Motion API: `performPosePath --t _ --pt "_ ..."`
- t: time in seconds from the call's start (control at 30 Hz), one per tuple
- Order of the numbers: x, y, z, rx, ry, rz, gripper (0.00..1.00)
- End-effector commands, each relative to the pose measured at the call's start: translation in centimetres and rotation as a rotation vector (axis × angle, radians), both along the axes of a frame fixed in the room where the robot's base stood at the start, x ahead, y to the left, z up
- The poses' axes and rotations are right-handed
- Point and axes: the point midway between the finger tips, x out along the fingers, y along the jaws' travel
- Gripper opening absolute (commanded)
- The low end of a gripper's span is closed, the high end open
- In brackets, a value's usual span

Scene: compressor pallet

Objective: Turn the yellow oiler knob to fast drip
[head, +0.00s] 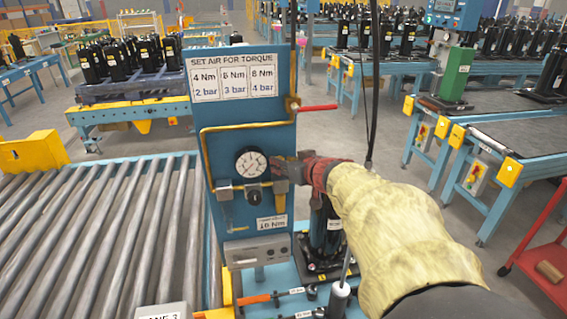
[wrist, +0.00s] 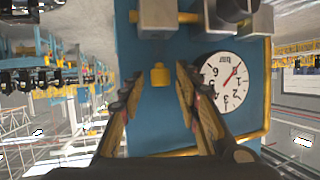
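The yellow oiler knob (wrist: 160,75) shows in the wrist view, small and upright against the blue panel (wrist: 150,40). My gripper (wrist: 157,78) is open, with one finger on each side of the knob and a visible gap on both sides. I cannot tell how far the fingertips reach along the knob's depth. In the head view my gripper (head: 287,170) is at the panel just right of the round pressure gauge (head: 251,163). It hides the knob there. The gauge dial also shows upside down in the wrist view (wrist: 222,82), right of the fingers.
Grey fittings (wrist: 158,18) sit close to the fingertips on the panel. A red-handled lever (head: 318,107) sticks out above my gripper. A black cable (head: 371,80) hangs beside my arm. A black compressor (head: 325,240) stands below it. A roller conveyor (head: 95,240) lies left.

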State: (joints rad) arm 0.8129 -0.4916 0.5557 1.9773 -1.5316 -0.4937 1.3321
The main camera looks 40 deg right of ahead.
Motion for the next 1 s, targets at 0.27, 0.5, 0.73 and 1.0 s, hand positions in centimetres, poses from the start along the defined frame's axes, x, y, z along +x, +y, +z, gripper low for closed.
performPosePath --t 0.27,0.5,0.73,1.0 --pt "0.02 0.01 -0.02 0.0 0.0 0.0 0.15" --pt "0.01 0.0 -0.03 0.0 0.0 0.0 0.01" --pt "0.0 -0.02 -0.03 0.001 0.001 0.002 0.0" --pt "0.01 -0.3 0.12 0.007 0.013 0.065 0.0"
